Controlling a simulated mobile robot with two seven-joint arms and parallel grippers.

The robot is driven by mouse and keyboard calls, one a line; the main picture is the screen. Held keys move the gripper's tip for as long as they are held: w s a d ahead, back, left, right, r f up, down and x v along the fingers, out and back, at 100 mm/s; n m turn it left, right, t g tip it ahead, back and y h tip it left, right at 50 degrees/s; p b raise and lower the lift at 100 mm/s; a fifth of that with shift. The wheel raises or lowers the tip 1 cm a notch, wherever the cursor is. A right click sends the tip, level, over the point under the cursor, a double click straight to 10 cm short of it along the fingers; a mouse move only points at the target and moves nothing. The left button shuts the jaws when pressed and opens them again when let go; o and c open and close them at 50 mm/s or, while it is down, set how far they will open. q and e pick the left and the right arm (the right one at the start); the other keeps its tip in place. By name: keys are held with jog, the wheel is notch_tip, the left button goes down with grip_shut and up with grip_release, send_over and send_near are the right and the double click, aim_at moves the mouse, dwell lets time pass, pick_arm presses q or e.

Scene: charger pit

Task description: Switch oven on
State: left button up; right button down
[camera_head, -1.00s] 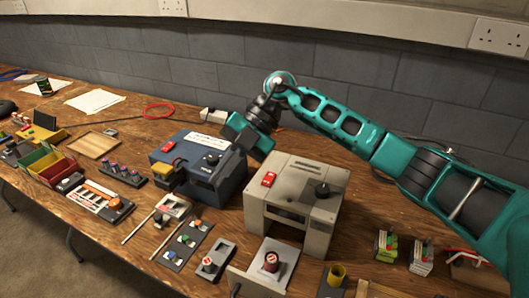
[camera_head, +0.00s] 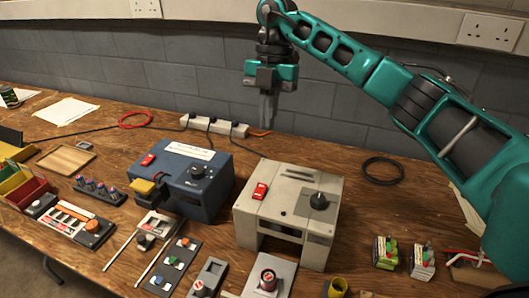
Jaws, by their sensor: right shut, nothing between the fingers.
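Two box-shaped appliances stand on the wooden table; I cannot tell for sure which is the oven. The beige box (camera_head: 325,226) has a red switch (camera_head: 260,191) and a black dial (camera_head: 320,201) on top, and an opening in front. The blue box (camera_head: 215,195) to its left has a red switch (camera_head: 148,160), a black dial (camera_head: 198,170) and a white label. My right gripper (camera_head: 268,117) points down, shut and empty, above and behind the gap between the boxes. It touches neither box. My left gripper is not in view.
A white power strip (camera_head: 214,126) with plugged cables lies behind the blue box, close to my right gripper. A black cable coil (camera_head: 383,170) lies right of the beige box. Button panels (camera_head: 172,264) and colored bins (camera_head: 20,185) fill the front and left. A grey block wall stands behind.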

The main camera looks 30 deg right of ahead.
send_near(262, 185)
jog(key=x, duration=0.5)
jog(key=shift+s+a+f, duration=0.15)
jog(key=shift+s+a, duration=0.1)
jog(key=shift+s, duration=0.1)
jog(key=shift+f, duration=0.65)
jog(key=shift+w+f, duration=0.1)
jog(key=shift+d+f, duration=0.1)
jog(key=shift+f, duration=0.15)
jog(key=shift+s+a+r+p, duration=0.25)
jog(key=shift+a+r+p, duration=0.1)
jog(key=shift+p, duration=0.25)
jog(key=shift+s+a+p, duration=0.2)
jog(key=shift+p, duration=0.1)
jog(key=shift+r, duration=0.1)
